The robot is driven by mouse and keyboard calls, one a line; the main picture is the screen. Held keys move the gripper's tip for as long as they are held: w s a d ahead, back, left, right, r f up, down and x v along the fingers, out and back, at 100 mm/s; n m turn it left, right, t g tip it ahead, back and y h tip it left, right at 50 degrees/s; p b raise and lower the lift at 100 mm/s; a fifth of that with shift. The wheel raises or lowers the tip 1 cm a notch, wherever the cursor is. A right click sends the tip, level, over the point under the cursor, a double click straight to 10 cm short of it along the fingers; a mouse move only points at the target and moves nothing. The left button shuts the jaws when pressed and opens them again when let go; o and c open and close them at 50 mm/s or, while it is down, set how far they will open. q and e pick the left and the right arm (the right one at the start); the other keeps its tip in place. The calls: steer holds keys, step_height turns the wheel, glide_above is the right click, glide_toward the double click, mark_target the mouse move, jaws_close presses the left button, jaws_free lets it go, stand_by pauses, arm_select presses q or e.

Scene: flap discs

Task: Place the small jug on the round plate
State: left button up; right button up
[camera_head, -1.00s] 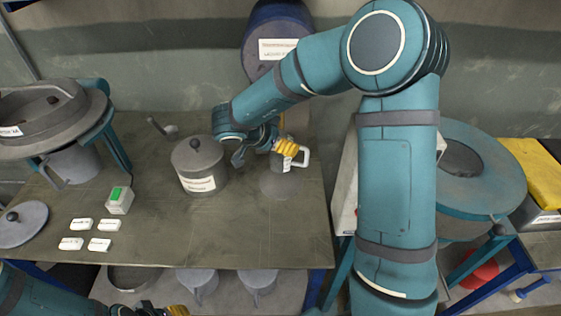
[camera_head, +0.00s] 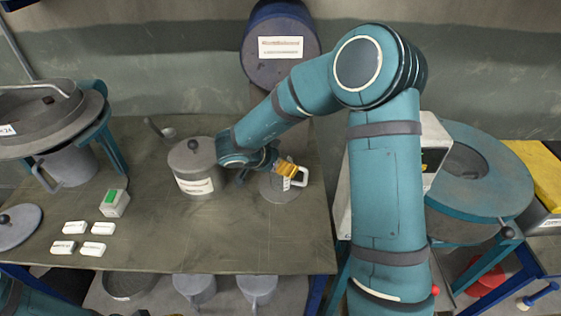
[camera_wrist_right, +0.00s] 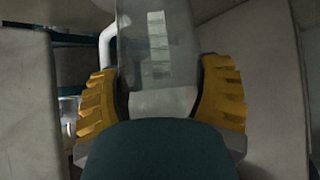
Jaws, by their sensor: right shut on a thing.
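The small jug (camera_head: 287,183) is grey with a white label and a pale handle on its right. My right gripper (camera_head: 287,168) is shut on it with yellow fingers. In the right wrist view the jug (camera_wrist_right: 158,45) stands between the two yellow fingers of the gripper (camera_wrist_right: 163,95), its handle at upper left. The jug is over the round plate (camera_head: 270,191), a flat grey disc on the table. The gripper hides part of the jug; I cannot tell whether its base touches the plate. My left gripper is out of view.
A lidded grey pot (camera_head: 197,172) stands on the table (camera_head: 200,245) close left of my right wrist. A blue drum (camera_head: 281,60) is behind. A green-topped box (camera_head: 114,203) and several white tags lie left. The table's front middle is clear.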

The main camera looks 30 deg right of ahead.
steer(key=o, duration=1.3)
steer(key=shift+c, duration=0.2)
steer(key=shift+a+r, duration=0.2)
steer(key=shift+r, duration=0.15)
steer(key=p+v, duration=0.3)
steer(key=v, duration=0.8)
steer(key=shift+a, duration=0.15)
steer(key=shift+s, duration=0.1)
